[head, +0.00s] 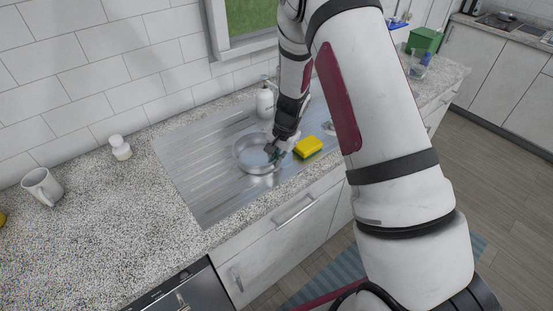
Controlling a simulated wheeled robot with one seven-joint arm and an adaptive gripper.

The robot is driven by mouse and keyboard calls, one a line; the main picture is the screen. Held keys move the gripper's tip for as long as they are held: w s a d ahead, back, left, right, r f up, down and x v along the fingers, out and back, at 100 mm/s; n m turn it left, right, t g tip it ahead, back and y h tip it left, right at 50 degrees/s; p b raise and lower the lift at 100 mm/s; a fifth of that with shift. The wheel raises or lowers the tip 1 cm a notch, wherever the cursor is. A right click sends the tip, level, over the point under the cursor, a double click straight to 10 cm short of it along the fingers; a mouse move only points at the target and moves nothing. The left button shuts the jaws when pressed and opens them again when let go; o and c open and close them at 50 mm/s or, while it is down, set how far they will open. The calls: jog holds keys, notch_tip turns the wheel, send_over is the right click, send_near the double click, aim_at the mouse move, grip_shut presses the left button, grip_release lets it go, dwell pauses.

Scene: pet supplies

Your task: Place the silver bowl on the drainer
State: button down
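The silver bowl (241,158) is round and shiny. It appears upright at the right end of the ribbed metal drainer (196,176). Whether it rests on the metal or is held just above it is hard to tell. My gripper (276,153) is at the right side of the bowl, with its fingers at or very near the rim. The fingers are small and dark here, so I cannot tell whether they are closed on the rim. My arm covers the area to the right.
A yellow sponge (308,148) lies just right of my gripper. A white soap bottle (265,103) stands behind the bowl. A small white bottle (121,148) and a white mug (42,187) stand on the speckled counter (110,225). The drainer's left part is clear.

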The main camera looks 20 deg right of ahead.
jog(key=shift+f, duration=0.1)
jog(key=c, duration=1.8)
grip_release()
